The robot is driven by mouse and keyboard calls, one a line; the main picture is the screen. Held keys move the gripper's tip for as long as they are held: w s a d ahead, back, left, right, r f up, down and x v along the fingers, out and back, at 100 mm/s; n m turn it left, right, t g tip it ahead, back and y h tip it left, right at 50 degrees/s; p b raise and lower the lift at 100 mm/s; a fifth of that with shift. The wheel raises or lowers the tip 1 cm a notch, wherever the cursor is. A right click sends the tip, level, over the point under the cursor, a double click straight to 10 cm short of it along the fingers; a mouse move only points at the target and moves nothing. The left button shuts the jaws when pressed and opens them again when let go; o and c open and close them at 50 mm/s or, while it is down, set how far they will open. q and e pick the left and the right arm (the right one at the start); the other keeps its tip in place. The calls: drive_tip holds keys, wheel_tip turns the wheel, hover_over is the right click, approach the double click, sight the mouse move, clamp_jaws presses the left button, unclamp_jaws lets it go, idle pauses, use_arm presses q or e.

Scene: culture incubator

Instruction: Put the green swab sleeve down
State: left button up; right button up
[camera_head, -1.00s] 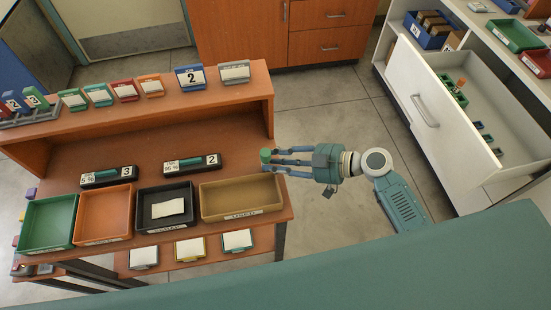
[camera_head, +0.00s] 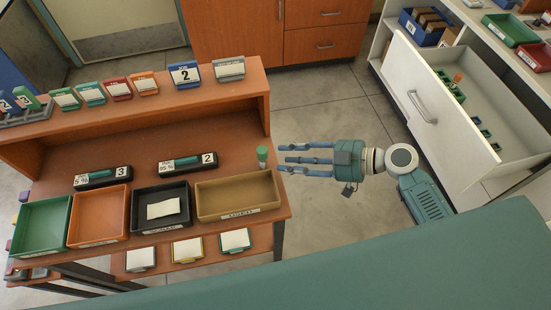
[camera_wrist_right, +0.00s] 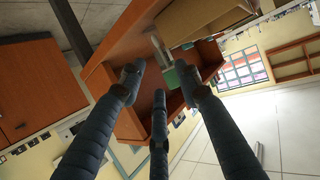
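In the right wrist view the sleeve (camera_wrist_right: 187,78) shows beyond the fingertips. My left gripper is not in view.
Green (camera_head: 42,226), orange (camera_head: 98,216) and black (camera_head: 160,207) trays line the bench front. Two dark numbered holders (camera_head: 188,164) (camera_head: 103,178) lie behind them. An open white drawer (camera_head: 440,100) is at the right.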

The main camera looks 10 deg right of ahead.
drive_tip(key=b+v, duration=0.1)
drive_tip(key=v, duration=0.6)
drive_tip(key=s+d+f+m+h, duration=0.2)
drive_tip(key=d+f+m+h, duration=0.1)
drive_tip(key=f, duration=0.8)
drive_tip(key=s+d+f+m+g+h, duration=0.1)
drive_tip(key=s+d+f+m+h, duration=0.15)
drive_tip(key=f, duration=0.85)
drive_tip(key=s+d+f+m+h, duration=0.15)
drive_tip(key=d+f+m, duration=0.25)
drive_tip(key=f, duration=0.6)
drive_tip(key=s+f+m+g+h, duration=0.1)
drive_tip(key=s+f+g+h, duration=0.2)
drive_tip(key=s+f, duration=0.9)
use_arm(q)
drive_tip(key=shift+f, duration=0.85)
use_arm(e)
drive_tip(key=s+a+f+g+h, duration=0.1)
drive_tip(key=s+f, duration=0.3)
drive_tip(key=s, duration=0.4)
drive_tip(key=s+a+f, duration=0.4)
drive_tip(key=s+f, duration=0.1)
drive_tip(key=s, duration=0.4)
drive_tip(key=shift+a+f+n+g+h, duration=0.15)
drive_tip(key=shift+a+n+g+h, duration=0.05)
drive_tip(key=shift+n+g+h, duration=0.25)
